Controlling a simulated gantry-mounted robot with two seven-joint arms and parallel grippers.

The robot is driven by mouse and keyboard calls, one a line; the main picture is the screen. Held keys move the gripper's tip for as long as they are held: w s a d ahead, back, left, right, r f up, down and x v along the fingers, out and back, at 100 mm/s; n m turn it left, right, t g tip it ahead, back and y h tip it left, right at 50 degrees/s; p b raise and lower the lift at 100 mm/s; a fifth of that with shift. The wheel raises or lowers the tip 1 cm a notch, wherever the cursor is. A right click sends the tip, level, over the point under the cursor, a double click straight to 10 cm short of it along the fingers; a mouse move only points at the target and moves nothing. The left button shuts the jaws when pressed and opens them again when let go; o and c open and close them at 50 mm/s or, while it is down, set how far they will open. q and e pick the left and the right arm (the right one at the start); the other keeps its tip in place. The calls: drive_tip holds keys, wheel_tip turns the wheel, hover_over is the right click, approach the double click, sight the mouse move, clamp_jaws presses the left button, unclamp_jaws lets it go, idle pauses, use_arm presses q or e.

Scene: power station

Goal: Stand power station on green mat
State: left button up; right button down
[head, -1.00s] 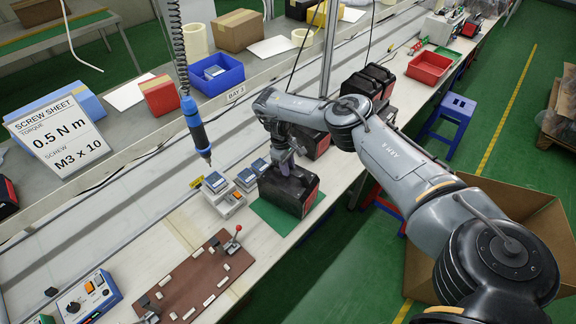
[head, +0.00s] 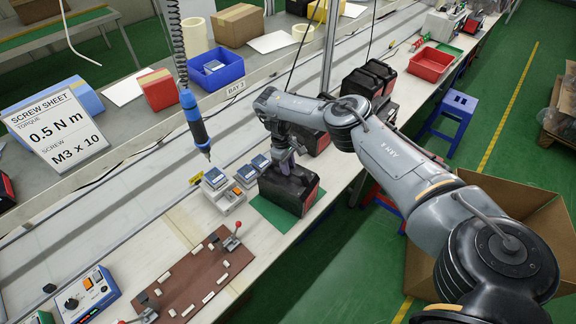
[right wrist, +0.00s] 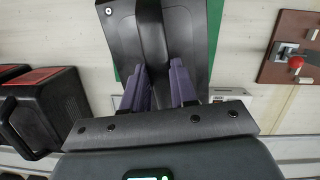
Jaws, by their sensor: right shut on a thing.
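The power station (head: 290,190) is a black box with a red end face. In the head view it stands upright on the green mat (head: 270,212), which shows at its left and front edges. My right gripper (head: 283,161) is above it, shut on its top handle. In the right wrist view the purple fingers of my right gripper (right wrist: 158,85) close around the dark handle of the power station (right wrist: 122,42), and a strip of the green mat (right wrist: 214,30) shows beside it. Whether its base fully touches the mat is hidden. My left gripper is not in view.
Small grey meters (head: 216,178) stand just left of the mat. A brown fixture board (head: 185,285) with red-knobbed clamps lies nearer. A blue screwdriver (head: 194,118) hangs above the bench. More black-and-red power stations (head: 372,80) and a red bin (head: 430,64) stand farther along.

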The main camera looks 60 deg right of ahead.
drive_tip(key=shift+f, duration=0.35)
drive_tip(key=c, duration=1)
unclamp_jaws()
drive_tip(key=shift+w+r, duration=0.1)
drive_tip(key=o, duration=0.6)
wheel_tip(320, 180, up, 2)
drive_tip(key=shift+r+p, duration=0.2)
drive_tip(key=shift+p, duration=0.85)
wheel_tip(320, 180, up, 4)
drive_tip(key=p, duration=0.4)
drive_tip(key=shift+r, duration=0.25)
